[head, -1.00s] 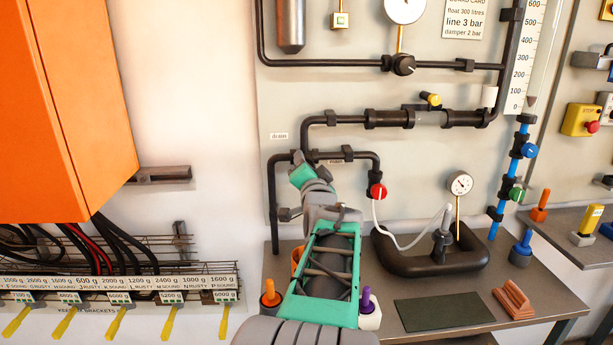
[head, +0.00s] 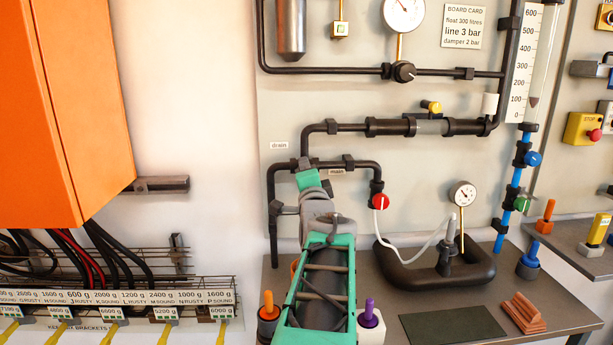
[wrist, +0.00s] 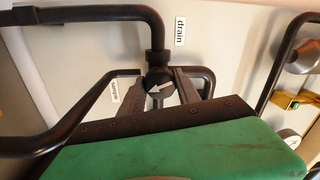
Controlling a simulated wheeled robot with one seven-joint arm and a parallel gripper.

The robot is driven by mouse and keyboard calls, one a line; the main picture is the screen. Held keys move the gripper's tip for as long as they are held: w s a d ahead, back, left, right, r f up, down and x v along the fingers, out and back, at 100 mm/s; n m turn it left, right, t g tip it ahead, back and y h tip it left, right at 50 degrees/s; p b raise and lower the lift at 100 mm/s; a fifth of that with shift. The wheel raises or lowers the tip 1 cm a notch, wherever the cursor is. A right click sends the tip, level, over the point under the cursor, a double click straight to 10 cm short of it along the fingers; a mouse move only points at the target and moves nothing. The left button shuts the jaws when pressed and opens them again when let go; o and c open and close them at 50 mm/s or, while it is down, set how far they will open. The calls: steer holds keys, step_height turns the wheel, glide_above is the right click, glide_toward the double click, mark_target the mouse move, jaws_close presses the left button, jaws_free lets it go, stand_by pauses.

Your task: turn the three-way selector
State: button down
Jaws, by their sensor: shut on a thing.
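The three-way selector (wrist: 160,84) is a dark round knob with a white arrow, at the pipe junction in the wrist view. The arrow points left and slightly down in that picture. My gripper (wrist: 161,91) has one grey finger on each side of the knob and is shut on it. A "drain" label (wrist: 180,31) is above right of the knob, and a second small label (wrist: 115,92) is at its left, partly covered. In the head view my gripper (head: 306,168) hides the selector at the pipe junction. "Drain" (head: 279,145) and "main" (head: 336,171) labels flank it.
Dark pipes (head: 365,163) run close around my gripper. A red valve knob (head: 380,201) with a white hose is to the right. Below are a bench with a dark mat (head: 452,324), a gauge (head: 462,194) and pegs. An orange cabinet (head: 65,110) stands at left.

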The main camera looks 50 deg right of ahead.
steer(key=shift+r, duration=0.25)
steer(key=c, duration=1.2)
jaws_free()
steer(key=shift+c, duration=0.2)
steer(key=o, duration=0.3)
steer(key=shift+f, duration=0.15)
steer(key=shift+o, duration=0.2)
steer(key=b+v, duration=0.1)
steer(key=v, duration=0.6)
steer(key=shift+s+a, duration=0.25)
steer(key=shift+a, duration=0.05)
